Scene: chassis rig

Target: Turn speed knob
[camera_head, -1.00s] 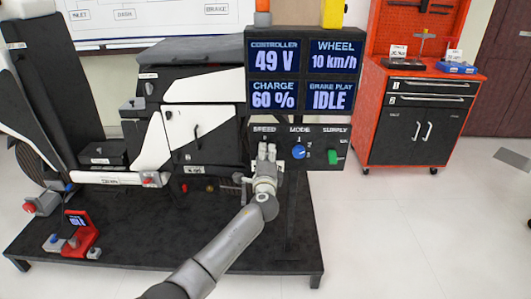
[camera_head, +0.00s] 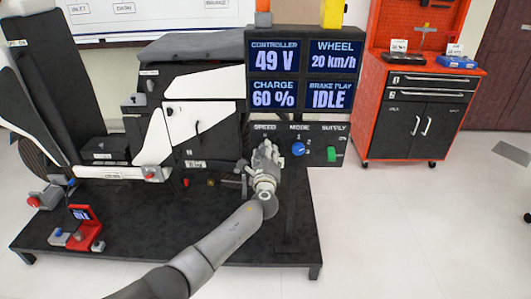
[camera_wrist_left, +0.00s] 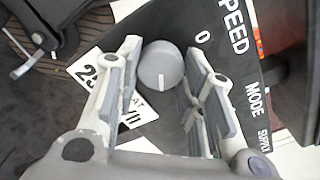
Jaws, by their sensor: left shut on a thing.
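The speed knob (camera_wrist_left: 161,66) is a round grey knob with a white pointer line, on the black control panel under the word SPEED. In the left wrist view it sits between the fingers of my left gripper (camera_wrist_left: 158,85), which is shut on it. In the head view my left gripper (camera_head: 266,156) covers the knob at the panel's left end. The display (camera_head: 302,70) above the panel reads 49 V, wheel 20 km/h, charge 60 % and brake play IDLE. My right gripper is not in view.
A blue mode knob (camera_head: 298,149) and a green supply switch (camera_head: 331,154) are to the right on the same panel. The chassis rig (camera_head: 150,232) stands on a black platform. A red tool cabinet (camera_head: 418,108) is at the right, with open floor before it.

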